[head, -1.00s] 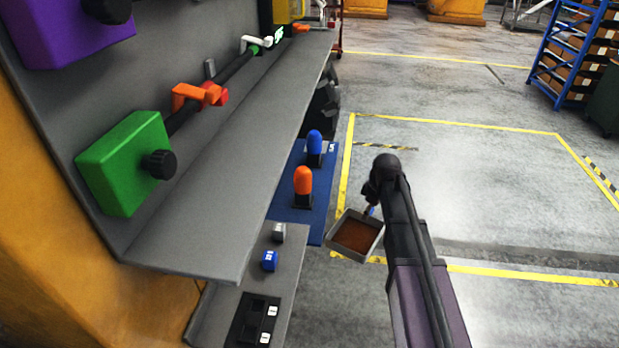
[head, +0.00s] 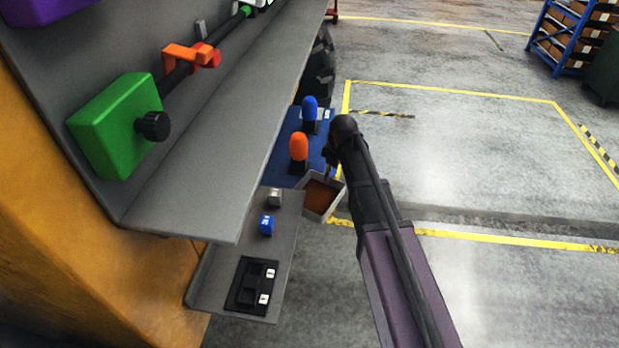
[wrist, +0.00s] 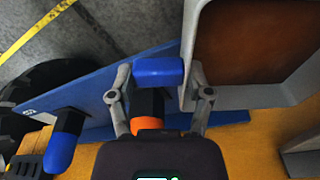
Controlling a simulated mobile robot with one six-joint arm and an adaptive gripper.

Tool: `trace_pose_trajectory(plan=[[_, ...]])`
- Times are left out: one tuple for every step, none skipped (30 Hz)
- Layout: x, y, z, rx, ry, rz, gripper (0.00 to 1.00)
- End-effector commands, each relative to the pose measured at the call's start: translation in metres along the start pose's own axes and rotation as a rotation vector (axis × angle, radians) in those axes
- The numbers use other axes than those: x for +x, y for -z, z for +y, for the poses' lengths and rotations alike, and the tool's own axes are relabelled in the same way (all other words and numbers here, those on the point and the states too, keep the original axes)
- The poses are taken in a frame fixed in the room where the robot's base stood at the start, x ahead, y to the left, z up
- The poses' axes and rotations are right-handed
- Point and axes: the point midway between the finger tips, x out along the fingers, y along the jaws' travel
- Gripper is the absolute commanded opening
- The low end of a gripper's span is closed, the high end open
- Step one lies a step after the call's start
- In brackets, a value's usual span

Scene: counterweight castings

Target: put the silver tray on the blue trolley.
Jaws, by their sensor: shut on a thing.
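The silver tray (head: 334,203) is a square pale metal pan with a rust-brown inside. My gripper (head: 334,166) is shut on the tray's blue handle, which shows between the fingers in the wrist view (wrist: 159,72). The tray's wall (wrist: 245,98) fills the upper right there. The tray hangs level or nearly so, by the near right edge of the blue trolley (head: 283,160). The trolley's blue top also runs across the wrist view (wrist: 75,88). I cannot tell the gap between tray and trolley.
An orange-topped peg (head: 298,150) and a blue-topped peg (head: 309,112) stand upright on the trolley. A grey shelf (head: 205,150) overhangs on the left. A lower grey ledge (head: 285,235) with small blocks lies close to the tray. Open floor (head: 460,150) spreads right.

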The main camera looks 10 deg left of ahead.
Motion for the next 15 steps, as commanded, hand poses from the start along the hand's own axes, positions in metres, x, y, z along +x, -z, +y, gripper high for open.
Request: trace_pose_trajectory(plan=[[0.002,0.011,-0.003,-0.003,0.000,0.000,0.04],[0.002,0.016,-0.006,-0.004,0.000,0.000,0.04],[0.003,0.023,-0.008,-0.002,0.000,0.000,0.04],[0.004,0.028,-0.010,-0.002,0.000,0.000,0.04],[0.005,0.032,-0.012,-0.003,0.000,0.000,0.04],[0.006,0.037,-0.014,-0.003,0.000,0.000,0.04],[0.006,0.041,-0.016,-0.002,0.000,0.000,0.04],[0.006,0.044,-0.017,-0.001,0.000,0.000,0.04],[0.007,0.047,-0.019,0.000,0.000,0.000,0.04],[0.007,0.049,-0.020,-0.001,0.000,0.000,0.04],[0.008,0.051,-0.021,-0.001,0.000,0.000,0.04],[0.008,0.052,-0.021,-0.001,0.000,0.000,0.04],[0.008,0.053,-0.022,0.000,0.000,0.000,0.04],[0.008,0.054,-0.022,0.000,0.000,0.000,0.04],[0.008,0.054,-0.022,0.000,0.000,0.000,0.04]])
